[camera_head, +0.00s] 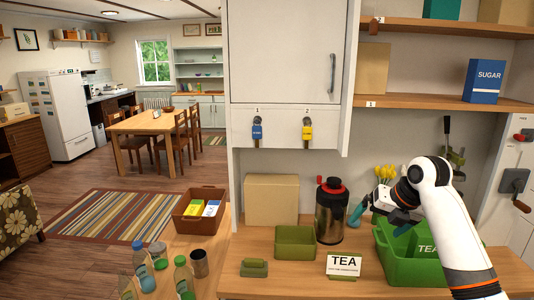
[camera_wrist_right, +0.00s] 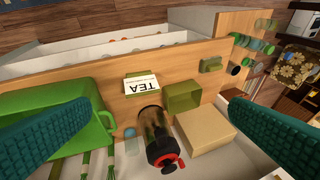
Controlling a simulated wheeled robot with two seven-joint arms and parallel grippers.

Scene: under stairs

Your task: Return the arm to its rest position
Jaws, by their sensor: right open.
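My right arm (camera_head: 446,215), white with black joints, reaches in from the lower right in the head view. Its gripper (camera_head: 378,216) hangs over the counter between the black and steel flask (camera_head: 329,212) and the green crate (camera_head: 393,262). Its teal fingers stand wide apart with nothing between them, as the right wrist view (camera_wrist_right: 160,112) shows. The flask, with its red top, also shows in the wrist view (camera_wrist_right: 157,135), and so does the crate (camera_wrist_right: 60,108). A green TEA pack (camera_head: 427,246) is in the crate. My left gripper is not in view.
A TEA card (camera_head: 344,264), a small green bin (camera_head: 295,242) and a cardboard box (camera_head: 271,199) stand on the counter (camera_head: 290,285). Green stems with yellow tops (camera_head: 385,172) rise behind the gripper. A shelf (camera_head: 440,100) with a SUGAR box (camera_head: 484,80) is above.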

